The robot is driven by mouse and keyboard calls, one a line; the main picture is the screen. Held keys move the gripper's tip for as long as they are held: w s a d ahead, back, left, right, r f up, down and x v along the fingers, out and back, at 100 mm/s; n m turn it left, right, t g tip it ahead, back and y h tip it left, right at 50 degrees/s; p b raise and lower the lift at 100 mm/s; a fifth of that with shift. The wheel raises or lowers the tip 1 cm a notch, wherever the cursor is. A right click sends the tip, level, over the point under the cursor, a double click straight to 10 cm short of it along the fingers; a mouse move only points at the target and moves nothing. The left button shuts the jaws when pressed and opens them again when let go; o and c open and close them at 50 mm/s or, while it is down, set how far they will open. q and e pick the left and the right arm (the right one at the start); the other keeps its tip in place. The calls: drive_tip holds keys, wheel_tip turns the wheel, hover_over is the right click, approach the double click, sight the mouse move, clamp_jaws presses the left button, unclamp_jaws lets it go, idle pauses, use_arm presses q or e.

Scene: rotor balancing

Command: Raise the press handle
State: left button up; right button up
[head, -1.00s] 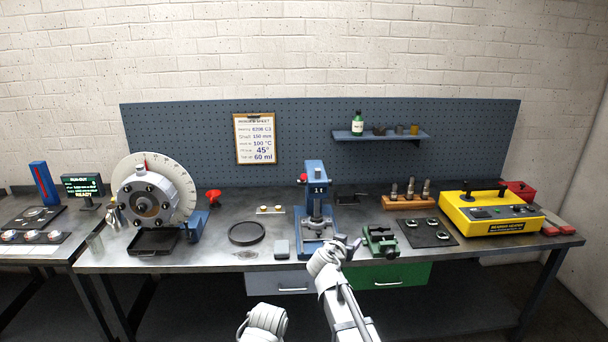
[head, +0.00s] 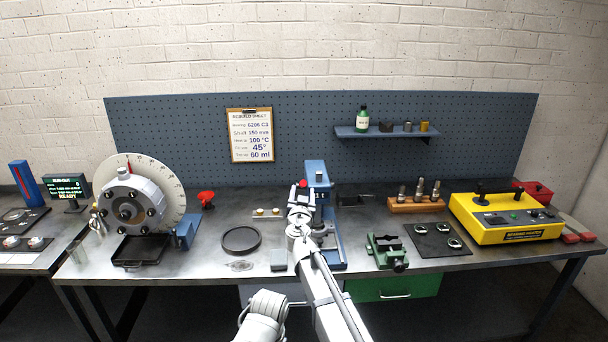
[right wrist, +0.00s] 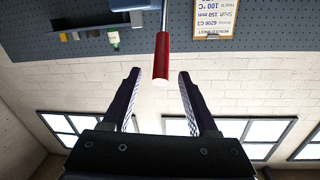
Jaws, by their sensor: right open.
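The blue press (head: 318,172) stands at the middle of the workbench, its lower front largely hidden by my right arm. The red grip of the press handle (head: 303,183) shows at the left of the press head. In the right wrist view, the red handle grip (right wrist: 161,58) on its metal rod points toward the camera, its end in line with the gap between the fingers. My right gripper (head: 302,195) is open just in front of the handle. Its two dark fingers (right wrist: 159,78) stand apart on either side of the grip's end with visible gaps. My left gripper is not in view.
A black ring (head: 241,240) and a grey block (head: 278,260) lie left of the press. A green vise (head: 386,250) stands to its right. The rotor with its dial (head: 130,200) is at the left, and a yellow heater (head: 505,218) at the right.

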drive_tip(key=shift+w+r, duration=0.1)
drive_tip(key=shift+w, duration=0.3)
drive_tip(key=w, duration=0.7)
drive_tip(key=shift+w+d, duration=0.4)
clamp_jaws()
idle(1.0)
